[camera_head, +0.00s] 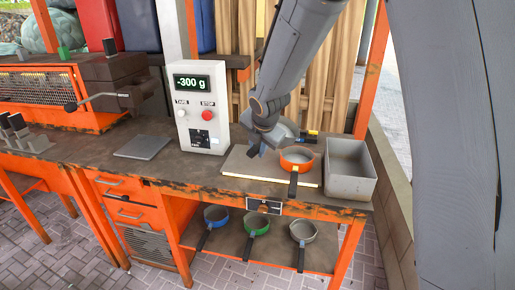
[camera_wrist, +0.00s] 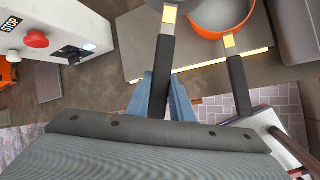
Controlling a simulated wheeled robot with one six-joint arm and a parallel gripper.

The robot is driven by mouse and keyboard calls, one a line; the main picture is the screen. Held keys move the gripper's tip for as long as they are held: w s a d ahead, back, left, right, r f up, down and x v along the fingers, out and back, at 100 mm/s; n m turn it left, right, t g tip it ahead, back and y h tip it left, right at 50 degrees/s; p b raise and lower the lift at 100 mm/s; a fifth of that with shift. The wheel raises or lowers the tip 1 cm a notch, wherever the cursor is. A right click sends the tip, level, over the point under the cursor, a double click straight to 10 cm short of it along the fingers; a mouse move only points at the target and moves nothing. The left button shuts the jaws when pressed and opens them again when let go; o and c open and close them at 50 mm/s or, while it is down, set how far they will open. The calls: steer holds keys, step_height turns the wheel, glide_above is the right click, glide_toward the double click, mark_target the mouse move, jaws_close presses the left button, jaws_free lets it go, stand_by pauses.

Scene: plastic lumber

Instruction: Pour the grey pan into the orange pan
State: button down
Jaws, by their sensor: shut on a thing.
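The grey pan (camera_wrist: 183,3) is at the top edge of the wrist view, mostly cut off, with its black handle (camera_wrist: 163,72) pointing down toward me. My gripper (camera_wrist: 162,95) has its blue fingers on either side of that handle and is shut on it. In the head view my gripper (camera_head: 258,146) is over the pale board, and the arm hides part of the grey pan (camera_head: 288,127). The orange pan (camera_head: 297,158) sits upright on the board just right of the gripper, its handle toward the front. It also shows in the wrist view (camera_wrist: 218,30), right of the grey pan.
A white scale box (camera_head: 200,105) reading -300 g stands left of the gripper. A grey bin (camera_head: 347,175) is close to the right of the orange pan. The pale board (camera_head: 240,170) lies under the pans. Blue, green and grey pans hang or rest below the bench.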

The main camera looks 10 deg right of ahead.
steer(key=shift+s+d+r+m+t+y+p, duration=0.3)
steer(key=shift+t+y+p, duration=0.3)
steer(key=shift+p, duration=1.35)
steer(key=shift+d+r+t+y+p, duration=0.1)
steer(key=shift+r+t+y+p, duration=0.15)
steer(key=shift+t+y+p, duration=0.35)
steer(key=d+t+y+b, duration=0.1)
steer(key=s+m+t+y+b, duration=0.1)
steer(key=t+y+b, duration=0.1)
steer(key=shift+s+d+r, duration=0.15)
steer(key=shift+d+r, duration=0.15)
steer(key=shift+d, duration=0.05)
steer(key=shift+s+d+m+t+y+b, duration=0.35)
steer(key=shift+d+m+t+y+b, duration=0.25)
steer(key=shift+b, duration=1.35)
steer(key=shift+s+d+f+m+t+y+b, duration=0.2)
steer(key=shift+t+b, duration=0.25)
steer(key=shift+b, duration=0.85)
steer(key=shift+s+d+r+m+t+y+b, duration=0.1)
steer(key=shift+s+d+t+y+b, duration=0.25)
steer(key=shift+b, duration=0.9)
steer(key=shift+s+d+t+y+b, duration=0.15)
steer(key=shift+t+y+b, duration=0.4)
steer(key=shift+b, duration=1.15)
